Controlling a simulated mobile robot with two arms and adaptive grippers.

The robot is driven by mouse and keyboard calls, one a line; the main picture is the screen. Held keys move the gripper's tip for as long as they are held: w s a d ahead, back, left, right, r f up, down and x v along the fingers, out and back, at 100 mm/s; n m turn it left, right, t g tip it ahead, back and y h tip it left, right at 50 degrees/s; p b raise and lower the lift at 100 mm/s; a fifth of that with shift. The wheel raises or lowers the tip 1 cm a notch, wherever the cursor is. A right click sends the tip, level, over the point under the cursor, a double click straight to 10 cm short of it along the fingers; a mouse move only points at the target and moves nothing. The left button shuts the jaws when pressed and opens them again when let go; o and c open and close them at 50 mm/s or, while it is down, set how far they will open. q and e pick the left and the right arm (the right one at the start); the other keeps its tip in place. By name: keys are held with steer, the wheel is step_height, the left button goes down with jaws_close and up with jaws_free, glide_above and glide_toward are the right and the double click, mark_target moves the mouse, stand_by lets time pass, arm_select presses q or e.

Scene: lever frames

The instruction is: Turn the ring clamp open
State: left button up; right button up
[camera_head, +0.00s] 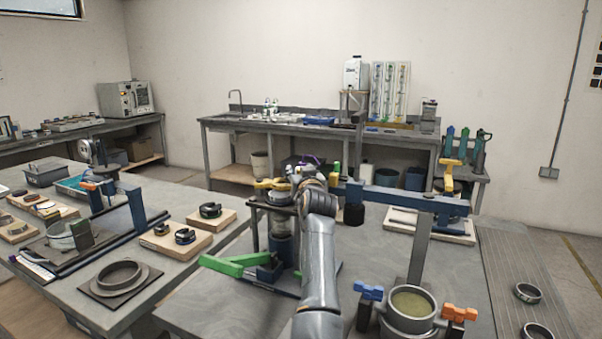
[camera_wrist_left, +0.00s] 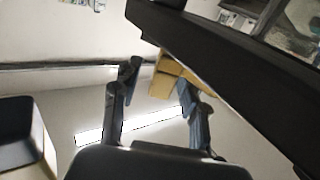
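My left arm rises from the bottom middle of the head view, and its gripper (camera_head: 318,185) is by the top of a glass-bodied stand. A yellow clamp piece (camera_head: 270,185) sits around the top of that stand, just left of the gripper. In the left wrist view my left gripper (camera_wrist_left: 158,95) has its two fingers apart. A yellow block (camera_wrist_left: 166,76) shows between and beyond the fingers, closer to the right finger; I cannot tell whether they touch. A dark beam (camera_wrist_left: 230,75) crosses beside it. The rest of the clamp is hidden. My right gripper is not in view.
A blue bar (camera_head: 410,198) on a post stands right of my arm. A round pot (camera_head: 408,312) with blue and orange clamps stands at the front right. A green lever (camera_head: 235,267) sticks out left. A side table (camera_head: 150,295) holds several fixtures.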

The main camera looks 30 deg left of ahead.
arm_select(q)
step_height(320, 180, up, 10)
stand_by(0.6)
